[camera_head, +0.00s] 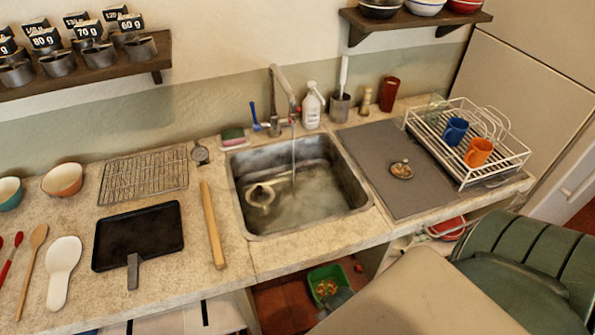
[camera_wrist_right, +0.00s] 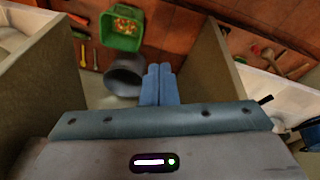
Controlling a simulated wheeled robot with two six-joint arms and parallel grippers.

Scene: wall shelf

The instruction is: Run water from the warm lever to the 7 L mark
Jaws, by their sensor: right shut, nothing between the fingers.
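The sink (camera_head: 243,215) is set in the counter, with cloudy water (camera_head: 305,190) in it and a pale ring-shaped piece (camera_head: 261,196) at its left. The tap (camera_head: 283,85) stands behind it, and a thin stream (camera_head: 294,155) falls from it into the water. A blue lever (camera_head: 256,117) sticks up at the tap's left. A small red part, perhaps the warm lever (camera_head: 298,109), shows at its right. I cannot make out a 7 L mark. My right gripper (camera_wrist_right: 158,72) is shut and empty in the right wrist view, apart from the tap. My left gripper is out of view.
A soap bottle (camera_head: 311,106) and utensil pot (camera_head: 340,106) stand right of the tap. A dish rack (camera_head: 465,178) with mugs is farther right. A green bin (camera_wrist_right: 122,28) and grey bucket (camera_wrist_right: 124,76) are below.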

